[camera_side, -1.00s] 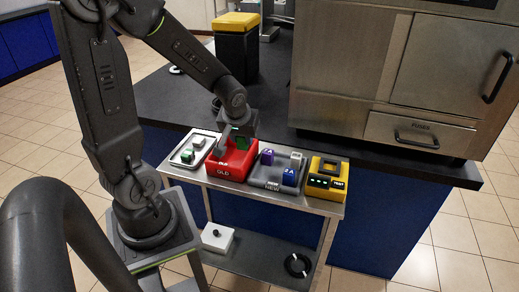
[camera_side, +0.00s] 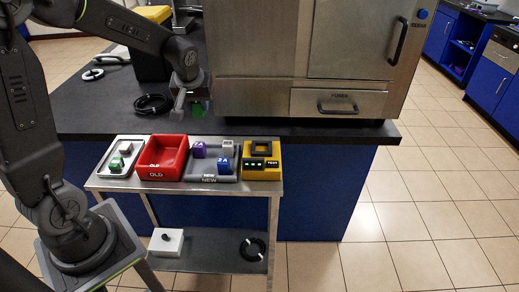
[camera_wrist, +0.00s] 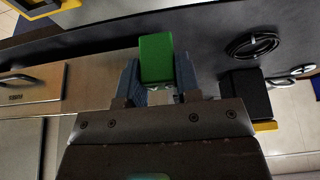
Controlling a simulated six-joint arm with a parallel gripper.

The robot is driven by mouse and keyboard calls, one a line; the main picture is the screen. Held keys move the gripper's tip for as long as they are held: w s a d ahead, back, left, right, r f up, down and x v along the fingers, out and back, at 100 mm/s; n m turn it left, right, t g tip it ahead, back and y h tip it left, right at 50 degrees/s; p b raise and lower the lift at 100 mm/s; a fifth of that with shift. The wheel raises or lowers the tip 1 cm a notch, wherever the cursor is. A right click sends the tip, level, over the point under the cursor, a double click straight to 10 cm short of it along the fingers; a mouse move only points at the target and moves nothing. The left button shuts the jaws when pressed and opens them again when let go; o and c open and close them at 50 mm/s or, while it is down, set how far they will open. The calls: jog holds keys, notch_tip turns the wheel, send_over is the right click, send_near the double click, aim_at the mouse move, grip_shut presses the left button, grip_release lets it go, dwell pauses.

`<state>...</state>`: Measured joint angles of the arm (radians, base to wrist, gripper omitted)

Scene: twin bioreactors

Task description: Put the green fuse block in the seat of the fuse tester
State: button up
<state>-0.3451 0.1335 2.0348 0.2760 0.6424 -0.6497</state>
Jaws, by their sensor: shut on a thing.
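My gripper (camera_side: 190,102) is shut on a green fuse block (camera_side: 200,109), holding it up in front of the oven, above and behind the cart. In the wrist view the green block (camera_wrist: 156,58) sits between the two fingers of my gripper (camera_wrist: 157,80). The yellow fuse tester (camera_side: 275,174) stands at the right end of the cart, below and to the right of my gripper. Its dark square seat (camera_side: 264,153) is on top and appears empty. Another green block (camera_side: 116,163) lies in the metal tray at the left.
The red OLD bin (camera_side: 163,173) looks empty. The grey NEW tray (camera_side: 198,177) holds a purple block (camera_side: 199,149), a blue block (camera_side: 224,165) and a white block (camera_side: 228,147). The oven's fuse drawer (camera_side: 339,103) is shut. A black coil (camera_side: 153,104) lies on the counter.

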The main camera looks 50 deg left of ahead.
aim_at(272, 164)
jog(key=w+d+f, duration=0.2)
jog(key=w+d, duration=0.1)
jog(key=d, duration=0.1)
jog(key=w+d+f, duration=0.2)
jog(key=w+d, duration=0.2)
jog(key=d, duration=0.1)
jog(key=w+d+f, duration=0.2)
jog(key=w+d, duration=0.1)
jog(key=d, duration=0.1)
jog(key=shift+w+d+f, duration=0.15)
jog(key=shift+w+d, duration=0.15)
jog(key=shift+w, duration=0.05)
jog(key=shift+f, duration=2)
jog(key=shift+f, duration=0.2)
jog(key=o, duration=0.8)
jog(key=shift+o, duration=0.6)
jog(key=shift+s+a, duration=0.1)
